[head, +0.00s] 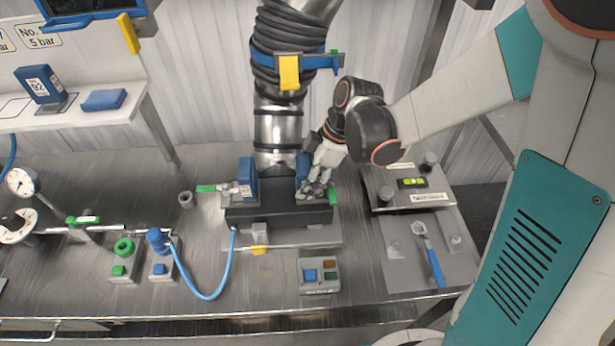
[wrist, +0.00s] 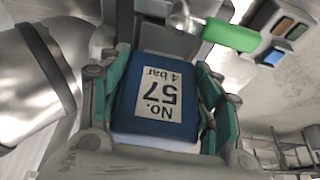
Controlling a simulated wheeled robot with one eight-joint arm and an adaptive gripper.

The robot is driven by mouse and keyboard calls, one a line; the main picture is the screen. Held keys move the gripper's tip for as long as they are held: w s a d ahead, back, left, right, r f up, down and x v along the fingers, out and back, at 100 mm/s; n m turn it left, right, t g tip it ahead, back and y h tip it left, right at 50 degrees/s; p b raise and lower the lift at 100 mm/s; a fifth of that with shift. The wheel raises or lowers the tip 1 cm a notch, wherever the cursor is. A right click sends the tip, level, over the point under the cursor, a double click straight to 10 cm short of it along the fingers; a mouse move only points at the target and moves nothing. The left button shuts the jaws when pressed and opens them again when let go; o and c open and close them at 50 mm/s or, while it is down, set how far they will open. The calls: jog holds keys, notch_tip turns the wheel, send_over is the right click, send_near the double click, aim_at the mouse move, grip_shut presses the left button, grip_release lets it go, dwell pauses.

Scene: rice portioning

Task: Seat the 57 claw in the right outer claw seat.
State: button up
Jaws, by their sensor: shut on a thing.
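The 57 claw (wrist: 155,92) is a blue block with a white "No. 57, 4 bar" label, upside down in the wrist view. My gripper (wrist: 160,108) is shut on it, with its green-padded fingers along both sides. In the head view the claw (head: 302,163) stands upright at the right end of the black base (head: 275,217), partly hidden by my gripper (head: 318,182). The right outer seat is hidden behind claw and gripper; I cannot tell whether the claw touches its bottom. A green-handled clamp (head: 334,196) is beside it; the handle also shows in the wrist view (wrist: 230,36).
Another blue claw (head: 247,178) stands at the base's left end, beside a green-handled clamp (head: 207,189). A ribbed black hose with metal pipe (head: 278,130) rises close to the left of my gripper. A button box (head: 320,275) is in front; a plate with a level (head: 411,183) stands right.

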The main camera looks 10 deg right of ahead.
aim_at(302, 163)
jog(key=o, duration=1.6)
jog(key=shift+c, duration=0.2)
jog(key=o, duration=0.5)
jog(key=shift+c, duration=0.2)
jog(key=shift+r, duration=0.15)
jog(key=shift+r+p, duration=3.15)
jog(key=shift+r, duration=1.25)
jog(key=shift+d, duration=0.1)
